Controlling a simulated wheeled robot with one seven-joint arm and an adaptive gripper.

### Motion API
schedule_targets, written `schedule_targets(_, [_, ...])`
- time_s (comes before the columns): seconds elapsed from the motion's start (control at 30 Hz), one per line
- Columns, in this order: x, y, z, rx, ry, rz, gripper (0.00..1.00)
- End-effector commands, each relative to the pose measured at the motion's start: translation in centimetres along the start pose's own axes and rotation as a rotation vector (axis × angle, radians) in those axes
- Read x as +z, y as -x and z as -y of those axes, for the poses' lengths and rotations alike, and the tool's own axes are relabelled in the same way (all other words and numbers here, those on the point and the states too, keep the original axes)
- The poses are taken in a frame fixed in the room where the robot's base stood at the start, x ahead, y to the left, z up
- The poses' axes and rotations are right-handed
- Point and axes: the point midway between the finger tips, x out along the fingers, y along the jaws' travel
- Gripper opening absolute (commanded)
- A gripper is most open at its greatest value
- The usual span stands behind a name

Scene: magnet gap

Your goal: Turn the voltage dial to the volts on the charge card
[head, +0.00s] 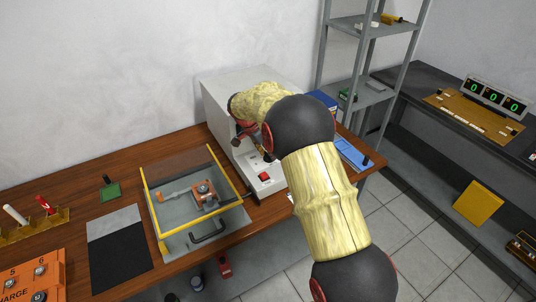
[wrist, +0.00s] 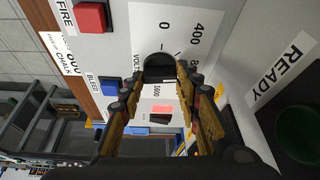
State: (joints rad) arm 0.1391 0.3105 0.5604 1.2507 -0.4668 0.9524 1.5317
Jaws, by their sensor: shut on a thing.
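The voltage dial (wrist: 159,62) is a dark round knob on the white panel in the wrist view. My gripper (wrist: 161,75) is shut on it, one finger on each side. Scale marks 0, 400 and part of a further number starting with 8 stand around the knob. A small light line shows on the knob, but its exact reading is unclear. A white card (wrist: 62,52) at the left reads CHALK with a number above it that I cannot read surely. In the head view my arm covers the dial and most of my gripper.
The white cabinet (head: 232,84) stands on the wooden table. Its red FIRE button (wrist: 91,16), blue BLEED button (wrist: 109,86) and READY label (wrist: 281,68) are close to my gripper. A yellow-framed glass box (head: 148,203) stands left of the cabinet.

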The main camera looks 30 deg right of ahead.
Motion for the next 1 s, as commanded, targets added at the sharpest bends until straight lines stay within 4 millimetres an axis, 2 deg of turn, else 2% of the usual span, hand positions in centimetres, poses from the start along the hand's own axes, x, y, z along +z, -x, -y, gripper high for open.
schedule_targets(0.3, [0.13, -0.07, 0.07, 0.043, -0.101, 0.003, 0.08])
schedule_targets(0.8, [0.15, -0.07, 0.08, 0.049, -0.118, 0.003, 0.08])
schedule_targets(0.83, [0.15, -0.07, 0.08, 0.049, -0.118, 0.003, 0.33])
schedule_targets(1.0, [0.11, -0.06, 0.08, 0.049, -0.117, 0.002, 0.43])
